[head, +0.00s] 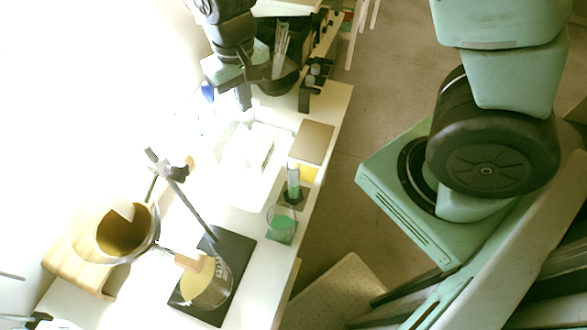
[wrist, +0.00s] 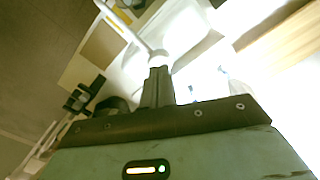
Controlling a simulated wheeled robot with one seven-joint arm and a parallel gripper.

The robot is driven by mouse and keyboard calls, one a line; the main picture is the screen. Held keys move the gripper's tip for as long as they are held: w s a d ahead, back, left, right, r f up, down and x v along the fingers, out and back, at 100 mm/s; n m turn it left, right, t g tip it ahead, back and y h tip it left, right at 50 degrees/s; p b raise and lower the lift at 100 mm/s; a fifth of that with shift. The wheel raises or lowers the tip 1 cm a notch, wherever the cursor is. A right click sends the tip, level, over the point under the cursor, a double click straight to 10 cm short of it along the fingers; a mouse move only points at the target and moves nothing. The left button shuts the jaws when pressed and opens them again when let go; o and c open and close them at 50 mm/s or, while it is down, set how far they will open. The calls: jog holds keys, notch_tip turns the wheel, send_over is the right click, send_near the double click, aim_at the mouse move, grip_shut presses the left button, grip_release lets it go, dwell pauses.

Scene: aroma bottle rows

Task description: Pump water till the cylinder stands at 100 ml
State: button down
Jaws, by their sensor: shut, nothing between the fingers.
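My gripper (head: 244,98) reaches down over the far part of the bench in the head view. Its fingers (wrist: 158,86) are shut with nothing between them in the wrist view. A white pump spout with a round head (wrist: 157,53) shows right at the fingertips; I cannot tell whether they touch. The spout runs up and left in that view. A slim cylinder (head: 294,182) with green liquid stands upright on a dark pad near the bench's right edge. Its scale is too small to read. The pump's body is hidden or washed out by glare.
A beaker of green liquid (head: 281,224) stands in front of the cylinder. A yellow pad (head: 306,174) and a tan square (head: 313,143) lie behind it. A stand with a black base (head: 235,247), a large beaker (head: 208,284) and a wooden block (head: 70,262) fill the near bench.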

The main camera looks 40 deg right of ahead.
aim_at(247, 114)
jog(key=shift+f+b, duration=1)
jog(key=shift+f, duration=0.5)
jog(key=shift+r+p, duration=1.4)
jog(key=shift+r, duration=0.15)
jog(key=shift+f+b, duration=1)
jog(key=shift+f, duration=0.5)
jog(key=shift+r+p, duration=1.3)
jog(key=shift+r, duration=0.2)
notch_tip(247, 114, up, 6)
jog(key=p, duration=0.5)
